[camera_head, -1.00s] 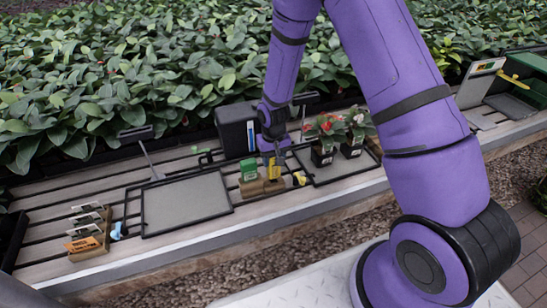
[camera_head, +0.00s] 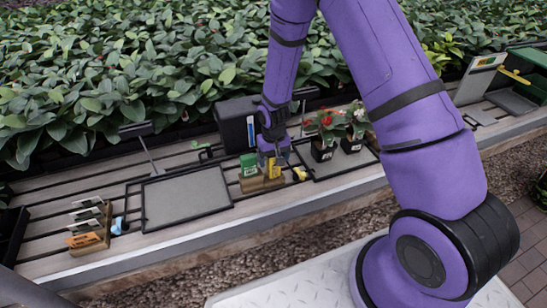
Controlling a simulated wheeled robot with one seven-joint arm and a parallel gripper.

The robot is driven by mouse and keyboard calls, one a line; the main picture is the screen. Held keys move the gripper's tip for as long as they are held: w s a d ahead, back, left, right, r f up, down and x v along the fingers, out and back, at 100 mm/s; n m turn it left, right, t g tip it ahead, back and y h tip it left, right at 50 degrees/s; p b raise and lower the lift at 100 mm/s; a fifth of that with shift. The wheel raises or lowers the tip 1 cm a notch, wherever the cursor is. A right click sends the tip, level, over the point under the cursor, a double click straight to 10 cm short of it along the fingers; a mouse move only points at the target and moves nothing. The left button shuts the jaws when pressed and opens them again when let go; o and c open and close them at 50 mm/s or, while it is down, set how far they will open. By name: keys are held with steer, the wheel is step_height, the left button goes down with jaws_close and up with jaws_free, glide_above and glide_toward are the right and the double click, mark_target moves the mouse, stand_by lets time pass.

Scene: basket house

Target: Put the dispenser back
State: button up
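A wooden holder (camera_head: 253,185) stands on the slatted bench, right of the left framed tray. A green box-shaped item (camera_head: 249,166) sits at its left part. A narrow yellow item (camera_head: 273,171) stands at its right part, partly hidden by my gripper. Which of these is the dispenser is not clear. My gripper (camera_head: 273,159) points down directly over the yellow item, with its fingertips at or near the item's top. The fingers are too small to tell whether they are open or closed on it.
A dark box (camera_head: 236,124) stands behind the holder. Potted red-flowered plants (camera_head: 326,130) stand close on the right. A small yellow object (camera_head: 300,173) lies beside the holder. The left framed tray (camera_head: 186,197) is empty. A label rack (camera_head: 90,230) stands at far left.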

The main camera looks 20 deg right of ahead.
step_height(320, 180, up, 12)
steer(key=shift+f, duration=0.2)
steer(key=s+d+r+t, duration=0.15)
steer(key=s+r, duration=0.35)
steer(key=r, duration=0.6)
steer(key=s+d+r+t, duration=0.1)
steer(key=s+d+r, duration=0.25)
steer(key=r, duration=0.75)
steer(key=s+d+r+t, duration=0.1)
steer(key=s+r, duration=0.4)
steer(key=s, duration=0.5)
steer(key=s+d+r+t, duration=0.1)
steer(key=s+r, duration=0.5)
steer(key=s, duration=0.4)
steer(key=shift+s+t, duration=0.35)
